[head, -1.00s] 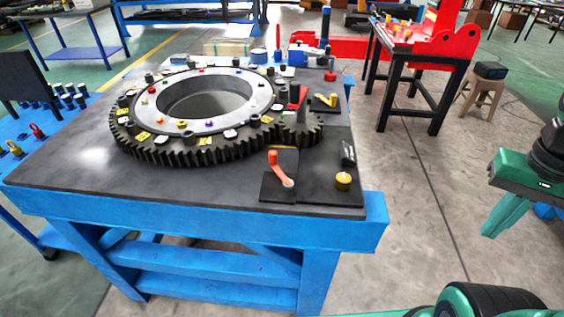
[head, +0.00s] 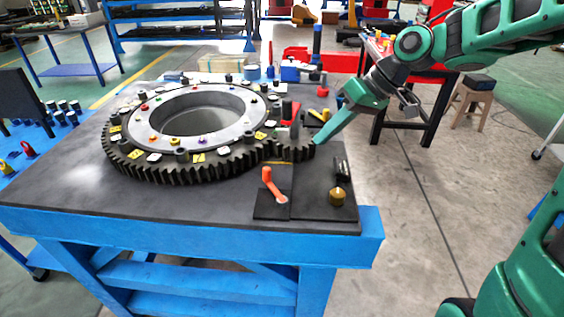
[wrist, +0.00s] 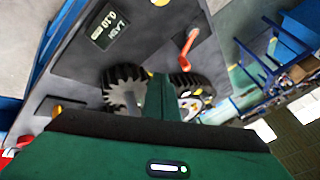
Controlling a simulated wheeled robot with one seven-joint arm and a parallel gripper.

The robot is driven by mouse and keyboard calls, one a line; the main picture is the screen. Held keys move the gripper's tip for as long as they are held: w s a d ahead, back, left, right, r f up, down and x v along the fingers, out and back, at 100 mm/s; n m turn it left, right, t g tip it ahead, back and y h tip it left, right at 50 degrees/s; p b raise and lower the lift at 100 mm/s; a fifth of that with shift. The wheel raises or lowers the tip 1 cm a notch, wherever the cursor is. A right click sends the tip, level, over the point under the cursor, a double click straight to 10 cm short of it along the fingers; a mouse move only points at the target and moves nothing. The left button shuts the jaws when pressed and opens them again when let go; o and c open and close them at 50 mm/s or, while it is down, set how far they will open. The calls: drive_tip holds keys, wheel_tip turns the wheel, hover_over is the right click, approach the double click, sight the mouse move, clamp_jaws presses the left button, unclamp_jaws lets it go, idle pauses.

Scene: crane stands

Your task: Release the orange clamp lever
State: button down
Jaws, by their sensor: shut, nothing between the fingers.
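The orange clamp lever (head: 270,184) stands on a black plate (head: 268,209) near the front right of the table. Its orange grip points up and leans left of its pale pivot. It also shows in the wrist view (wrist: 187,48), near the top right of centre. My gripper (head: 318,141) reaches in from the right, by the right edge of the small gear, behind and to the right of the lever and apart from it. Its green fingers are closed together and hold nothing. In the wrist view the closed fingers (wrist: 162,98) point toward the gears.
A large toothed ring (head: 190,165) fills the table's middle, with a small gear beside it.

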drive_tip(key=shift+w+a+r, duration=0.1)
drive_tip(key=shift+a+r, duration=0.05)
drive_tip(key=shift+a, duration=0.3)
drive_tip(key=x, duration=0.9)
drive_tip(key=shift+a, duration=0.2)
drive_tip(key=a, duration=0.1)
drive_tip(key=s+a, duration=0.1)
drive_tip(key=a, duration=0.1)
drive_tip(key=shift+s+f, duration=0.2)
drive_tip(key=shift+f, duration=0.15)
drive_tip(key=shift+s+a, duration=0.25)
drive_tip(key=shift+a, duration=0.2)
